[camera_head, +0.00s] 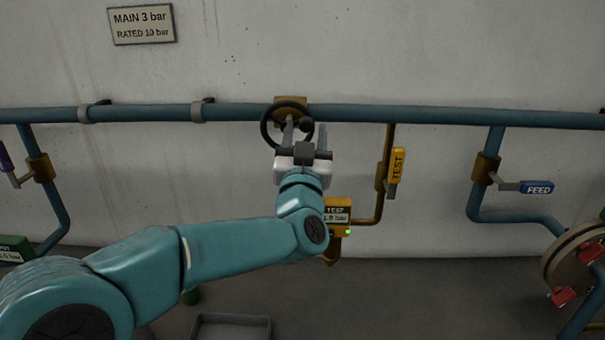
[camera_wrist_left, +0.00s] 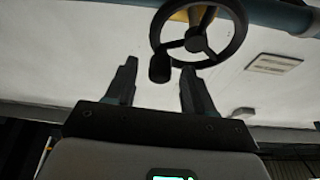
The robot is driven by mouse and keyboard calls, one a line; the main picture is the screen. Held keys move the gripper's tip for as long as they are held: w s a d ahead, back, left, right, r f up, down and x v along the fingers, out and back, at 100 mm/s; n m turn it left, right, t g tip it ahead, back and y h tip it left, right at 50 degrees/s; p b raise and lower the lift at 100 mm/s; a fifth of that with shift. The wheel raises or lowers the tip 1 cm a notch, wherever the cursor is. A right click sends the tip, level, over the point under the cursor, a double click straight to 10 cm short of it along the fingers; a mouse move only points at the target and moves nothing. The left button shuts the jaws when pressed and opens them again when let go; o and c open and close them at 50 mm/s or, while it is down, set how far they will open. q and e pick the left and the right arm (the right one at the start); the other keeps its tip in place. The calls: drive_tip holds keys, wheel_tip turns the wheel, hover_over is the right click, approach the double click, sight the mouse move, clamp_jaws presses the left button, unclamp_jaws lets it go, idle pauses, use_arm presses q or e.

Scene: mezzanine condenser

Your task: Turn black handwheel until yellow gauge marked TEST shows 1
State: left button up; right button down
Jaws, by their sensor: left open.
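The black handwheel (camera_head: 265,128) is mounted on a brass valve on the teal wall pipe, at upper middle in the head view. In the left wrist view the handwheel (camera_wrist_left: 235,40) shows with spokes and a dark knob (camera_wrist_left: 160,68) hanging from its rim. My left gripper (camera_head: 306,132) is open in front of the wheel, its fingers apart; in the left wrist view the knob shows between and beyond the fingertips (camera_wrist_left: 158,75). Contact cannot be told. The yellow TEST gauge (camera_head: 338,212) is partly hidden by my arm; its small display is hard to read, perhaps 1.9 bar, with a green light.
A yellow TEST lever (camera_head: 397,165) hangs right of the wheel. A blue FEED lever (camera_head: 537,187) and a flanged fitting (camera_head: 572,255) are farther right. The long teal pipe (camera_head: 420,115) crosses the wall. A grey tray (camera_head: 232,328) lies on the floor.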

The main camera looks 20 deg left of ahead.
use_arm(q)
drive_tip(key=b+v, duration=0.4)
drive_tip(key=v, duration=1)
drive_tip(key=shift+s+b, duration=0.15)
drive_tip(key=shift+b, duration=0.15)
drive_tip(key=shift+d+f, duration=0.1)
